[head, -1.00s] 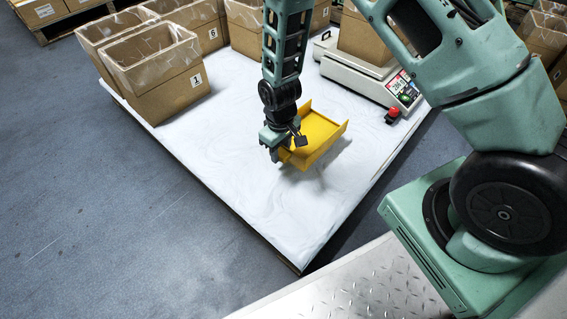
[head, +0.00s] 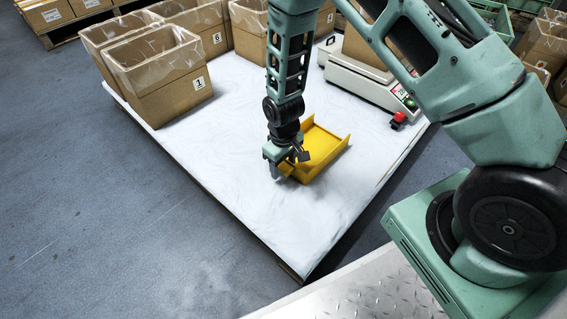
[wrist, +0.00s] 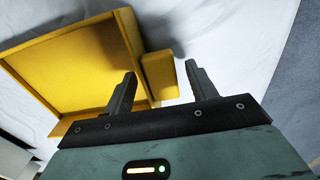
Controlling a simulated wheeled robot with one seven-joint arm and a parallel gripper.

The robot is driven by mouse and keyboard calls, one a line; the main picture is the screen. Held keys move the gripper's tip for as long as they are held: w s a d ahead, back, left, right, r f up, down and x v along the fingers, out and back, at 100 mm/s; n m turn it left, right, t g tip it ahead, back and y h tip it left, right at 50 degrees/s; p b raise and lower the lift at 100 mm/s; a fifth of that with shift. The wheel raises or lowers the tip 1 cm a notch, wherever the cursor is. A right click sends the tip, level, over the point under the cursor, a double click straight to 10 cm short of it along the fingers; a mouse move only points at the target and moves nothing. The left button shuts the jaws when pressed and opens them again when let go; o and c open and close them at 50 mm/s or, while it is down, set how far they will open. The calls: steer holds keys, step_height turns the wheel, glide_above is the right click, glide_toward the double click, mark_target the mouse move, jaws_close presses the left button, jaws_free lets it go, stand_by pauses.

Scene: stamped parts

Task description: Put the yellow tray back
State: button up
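The yellow tray (head: 322,150) lies on the white tabletop, and its body fills the left of the wrist view (wrist: 70,75). Its small yellow handle block (wrist: 161,80) sticks out from the end wall. My gripper (head: 279,174) is low over the table at the tray's near left end, pointing down. In the wrist view, my gripper (wrist: 161,70) has its fingers apart, with the handle block between them and narrow gaps at its sides. In the head view the fingers partly hide the handle.
Cardboard boxes with clear liners, one (head: 160,80) labelled 1, stand at the table's back left. A scale (head: 370,82) and a red button (head: 398,119) are at the back right. The white tabletop (head: 230,150) is bare left of and in front of the tray.

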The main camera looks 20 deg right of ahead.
steer(key=s+a+r+p, duration=0.2)
steer(key=a+r+p, duration=0.15)
steer(key=r, duration=0.75)
steer(key=s+a+r+p, duration=0.2)
steer(key=r+p, duration=0.2)
steer(key=r, duration=0.7)
steer(key=s+a+r+n, duration=0.3)
steer(key=s+r, duration=1.2)
steer(key=s, duration=0.5)
steer(key=shift+r+y, duration=0.3)
steer(key=shift+r, duration=0.1)
